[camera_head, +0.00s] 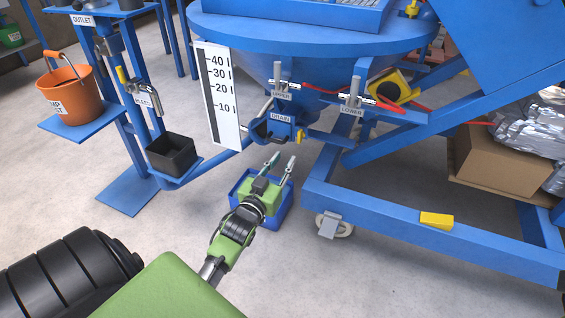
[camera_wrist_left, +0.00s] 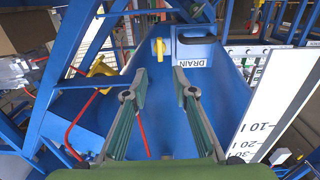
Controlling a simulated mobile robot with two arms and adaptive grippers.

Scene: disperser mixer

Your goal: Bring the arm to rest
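My left arm comes in from the bottom of the head view. Its left gripper (camera_head: 283,162) points away from me, below the blue hopper (camera_head: 335,70) and its drain outlet (camera_head: 270,130). The two fingers are apart with nothing between them. The left wrist view also shows the left gripper (camera_wrist_left: 160,74) open and empty, with the DRAIN label (camera_wrist_left: 195,63) and a yellow handle (camera_wrist_left: 159,47) beyond the fingertips. My right gripper is not in view.
A blue bin (camera_head: 285,207) is under the left gripper. A white scale board (camera_head: 217,98) hangs left of the drain. An orange bucket (camera_head: 70,95) and a black box (camera_head: 172,154) sit on the blue stand. A yellow block (camera_head: 436,220) lies on the frame's lower beam.

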